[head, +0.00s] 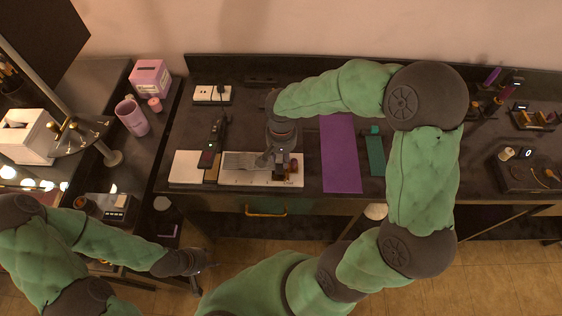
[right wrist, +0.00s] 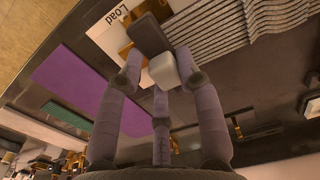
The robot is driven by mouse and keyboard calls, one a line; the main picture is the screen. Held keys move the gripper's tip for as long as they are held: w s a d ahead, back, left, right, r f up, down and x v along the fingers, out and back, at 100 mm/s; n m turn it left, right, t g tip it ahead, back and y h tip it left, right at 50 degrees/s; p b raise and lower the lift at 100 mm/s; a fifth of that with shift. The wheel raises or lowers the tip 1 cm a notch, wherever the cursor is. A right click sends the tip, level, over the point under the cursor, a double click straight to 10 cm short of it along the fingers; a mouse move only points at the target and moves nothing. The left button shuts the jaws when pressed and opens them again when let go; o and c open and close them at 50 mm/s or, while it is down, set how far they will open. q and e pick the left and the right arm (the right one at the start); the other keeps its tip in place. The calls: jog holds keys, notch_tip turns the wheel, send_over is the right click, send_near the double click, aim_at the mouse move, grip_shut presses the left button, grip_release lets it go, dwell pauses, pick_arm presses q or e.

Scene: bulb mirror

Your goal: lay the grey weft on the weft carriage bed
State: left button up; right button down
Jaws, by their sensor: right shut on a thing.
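The grey weft (head: 241,161) shows as a ribbed strip over the white board of the weft carriage bed (head: 231,180). In the right wrist view, its wavy grey strands (right wrist: 245,30) run off to the upper right, beside a dark block and the white "Load" plate (right wrist: 104,38). My right gripper (head: 279,160) is at the weft's right end, low over the board. Its fingers (right wrist: 160,75) are closed around the block at that end. Whether the weft touches the bed is unclear. My left gripper (head: 203,273) is open and empty, in front of the counter.
A purple mat (head: 340,165) and a green strip (head: 376,156) lie right of the board. A dark tool (head: 212,145) and a white pad (head: 186,167) are left of it. A pink cup (head: 132,117) stands on the left table. Small items sit at the far right.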

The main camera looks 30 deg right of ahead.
jog(key=shift+w+f+b, duration=0.1)
jog(key=shift+f+b, duration=0.2)
jog(key=shift+f, duration=1.4)
jog(key=shift+f, duration=0.15)
jog(key=c, duration=0.8)
grip_release()
jog(key=shift+c, duration=0.2)
jog(key=shift+r, duration=0.2)
jog(key=shift+r, duration=0.35)
notch_tip(320, 180, up, 11)
jog(key=p, duration=0.2)
jog(key=shift+r+p, duration=0.15)
jog(key=shift+p, duration=0.25)
